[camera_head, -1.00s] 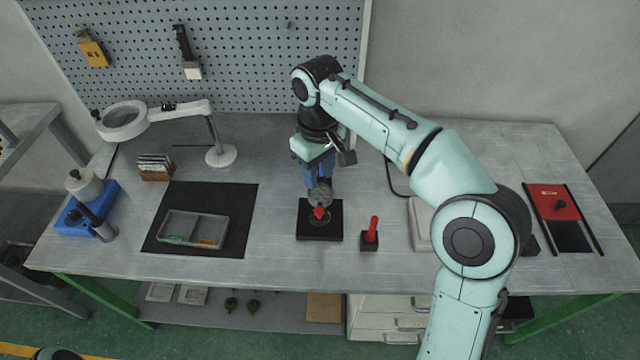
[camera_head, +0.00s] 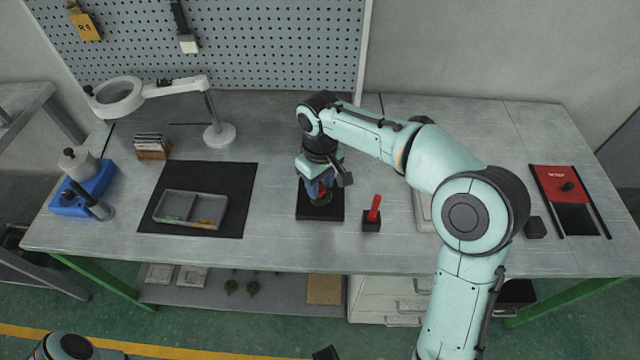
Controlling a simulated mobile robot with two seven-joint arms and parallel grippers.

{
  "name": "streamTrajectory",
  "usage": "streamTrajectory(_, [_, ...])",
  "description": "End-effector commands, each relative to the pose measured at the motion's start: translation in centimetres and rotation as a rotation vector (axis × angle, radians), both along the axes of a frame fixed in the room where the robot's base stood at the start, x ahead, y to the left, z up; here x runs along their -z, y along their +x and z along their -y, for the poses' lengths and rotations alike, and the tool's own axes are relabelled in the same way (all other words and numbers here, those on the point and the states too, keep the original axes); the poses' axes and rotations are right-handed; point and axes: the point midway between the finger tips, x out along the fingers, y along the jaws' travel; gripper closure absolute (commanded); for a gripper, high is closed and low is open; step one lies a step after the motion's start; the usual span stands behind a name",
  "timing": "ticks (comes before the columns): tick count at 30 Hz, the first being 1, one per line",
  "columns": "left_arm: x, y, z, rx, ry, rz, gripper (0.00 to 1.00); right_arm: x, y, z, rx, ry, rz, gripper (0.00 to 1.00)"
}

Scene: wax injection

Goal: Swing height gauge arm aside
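My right gripper (camera_head: 319,190) points down over a black square base (camera_head: 320,215) in the middle of the bench. A small round green item shows on the base right under it, close to the fingertips. Blue parts show below the wrist. The gripper and wrist cover most of what stands on the base, so I cannot make out the gauge arm or whether the fingers grip it. Of my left arm, only a part shows at the bottom left; its gripper is not visible.
A red handle on a black block (camera_head: 371,222) stands just right of the base. A grey tray (camera_head: 190,226) lies on a dark mat (camera_head: 240,200) to the left. A magnifier lamp (camera_head: 220,134) stands behind. A red-and-black fixture (camera_head: 556,181) lies far right.

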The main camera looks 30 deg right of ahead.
Motion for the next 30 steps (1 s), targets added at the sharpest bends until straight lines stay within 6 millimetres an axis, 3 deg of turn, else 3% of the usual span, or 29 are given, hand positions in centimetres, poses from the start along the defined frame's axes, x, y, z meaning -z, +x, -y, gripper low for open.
streamTrajectory(9, [0.0, 0.0, 0.0, 0.000, 0.000, 0.000, 0.79, 0.3, 0.0, 0.0, 0.000, 0.000, 0.000, 0.63])
streamTrajectory(13, [0.0, 0.0, 0.0, 0.000, 0.000, 0.000, 0.79, 0.3, 0.0, 0.0, 0.000, 0.000, 0.000, 1.00])
streamTrajectory(23, [-0.1, 0.0, 0.0, 0.000, 0.000, 0.001, 0.79, 0.2, -0.2, 0.4, -0.020, 0.000, 0.001, 1.00])
streamTrajectory(30, [-0.5, 0.2, 0.0, 0.000, 0.000, 0.002, 0.79, 0.1, -1.1, 2.3, -0.129, -0.002, 0.000, 1.00])
